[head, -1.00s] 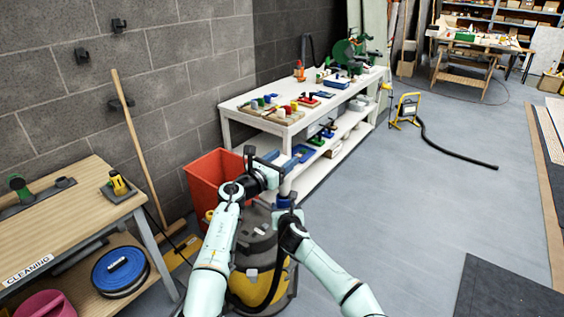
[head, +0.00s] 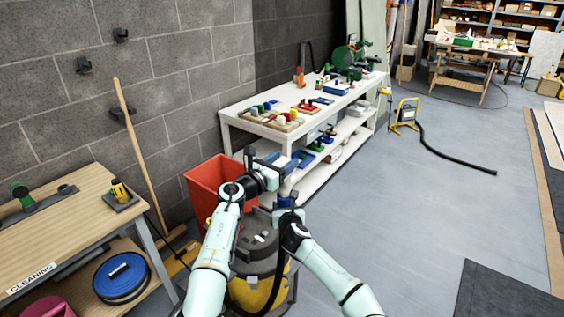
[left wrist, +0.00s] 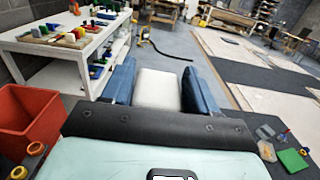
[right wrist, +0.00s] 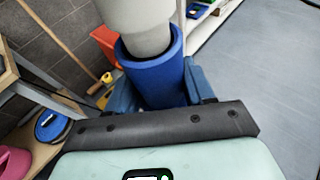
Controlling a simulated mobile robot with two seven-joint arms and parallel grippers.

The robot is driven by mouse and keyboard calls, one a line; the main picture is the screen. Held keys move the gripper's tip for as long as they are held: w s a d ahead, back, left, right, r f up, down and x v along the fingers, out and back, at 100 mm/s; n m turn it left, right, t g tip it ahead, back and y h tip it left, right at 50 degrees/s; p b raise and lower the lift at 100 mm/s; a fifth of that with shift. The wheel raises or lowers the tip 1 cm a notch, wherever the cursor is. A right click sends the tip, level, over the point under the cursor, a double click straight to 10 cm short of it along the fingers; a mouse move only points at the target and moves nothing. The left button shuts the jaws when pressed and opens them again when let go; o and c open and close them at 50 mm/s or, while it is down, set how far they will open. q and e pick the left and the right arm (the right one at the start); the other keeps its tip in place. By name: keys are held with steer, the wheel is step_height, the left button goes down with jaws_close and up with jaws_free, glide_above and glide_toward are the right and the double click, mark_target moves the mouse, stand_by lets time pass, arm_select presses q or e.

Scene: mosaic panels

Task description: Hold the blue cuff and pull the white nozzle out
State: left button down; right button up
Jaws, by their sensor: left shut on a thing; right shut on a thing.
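The white nozzle (left wrist: 157,88) sits between the blue fingers of my left gripper (left wrist: 158,90), which is shut on it. In the right wrist view the pale nozzle (right wrist: 140,20) stands in the mouth of the blue cuff (right wrist: 158,82). A dark ring shows around it inside the rim, and its lower end is hidden in the cuff. My right gripper (right wrist: 160,92) is shut around the cuff. In the head view my left gripper (head: 279,170) is just above my right gripper (head: 290,214), with the cuff (head: 286,201) between them.
A yellow and grey vacuum (head: 258,243) stands below my grippers, with a red bin (head: 205,185) behind it. A white bench (head: 237,121) with tools stands beyond. A cleaning table (head: 75,230) is at left. The grey floor (head: 400,220) at right is open.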

steer(key=o, duration=1.3)
steer(key=shift+a+r, duration=0.2)
steer(key=shift+a, duration=0.05)
steer(key=shift+c, duration=0.2)
steer(key=shift+o, duration=0.7)
steer(key=shift+f, duration=0.25)
steer(key=shift+s+d, duration=0.15)
